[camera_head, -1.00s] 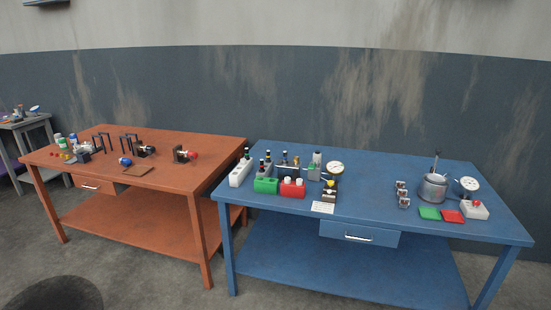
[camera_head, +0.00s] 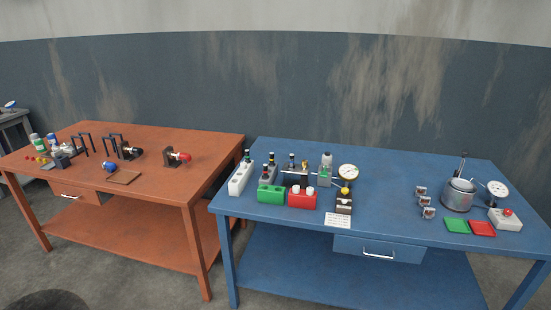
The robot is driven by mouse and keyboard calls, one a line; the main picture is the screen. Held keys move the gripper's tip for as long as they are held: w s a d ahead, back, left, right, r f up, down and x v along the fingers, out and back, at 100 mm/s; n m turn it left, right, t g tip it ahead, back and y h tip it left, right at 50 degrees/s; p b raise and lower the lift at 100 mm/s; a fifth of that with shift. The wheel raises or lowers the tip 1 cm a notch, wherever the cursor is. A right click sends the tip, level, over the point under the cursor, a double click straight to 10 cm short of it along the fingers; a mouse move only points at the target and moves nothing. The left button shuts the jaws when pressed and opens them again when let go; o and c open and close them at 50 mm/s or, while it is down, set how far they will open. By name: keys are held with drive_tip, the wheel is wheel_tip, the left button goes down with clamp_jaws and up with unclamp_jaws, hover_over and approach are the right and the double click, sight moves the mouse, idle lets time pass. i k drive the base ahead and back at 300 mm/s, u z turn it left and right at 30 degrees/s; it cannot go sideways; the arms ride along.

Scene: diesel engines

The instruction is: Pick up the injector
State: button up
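I cannot single out one injector for certain. Small upright dark-topped parts stand in holders on the left half of the blue table (camera_head: 390,200). One part (camera_head: 247,156) is in a long white holder (camera_head: 238,182), and another part (camera_head: 271,159) stands behind the green block (camera_head: 270,197). A further part (camera_head: 265,171) rises at the green block. A red block (camera_head: 301,200) with white caps sits beside it. More upright parts (camera_head: 291,160) stand behind the red block. My gripper is not in view.
A dial gauge (camera_head: 348,171) stands right of the holders. A metal pot (camera_head: 458,195), another dial (camera_head: 497,188), green pad (camera_head: 456,226), red pad (camera_head: 482,229) and red-button box (camera_head: 505,220) are at right. An orange table (camera_head: 190,145) stands left.

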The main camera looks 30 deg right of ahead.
sight(292, 156)
drive_tip(key=u, duration=0.1)
drive_tip(key=i, duration=1)
drive_tip(key=z, duration=0.15)
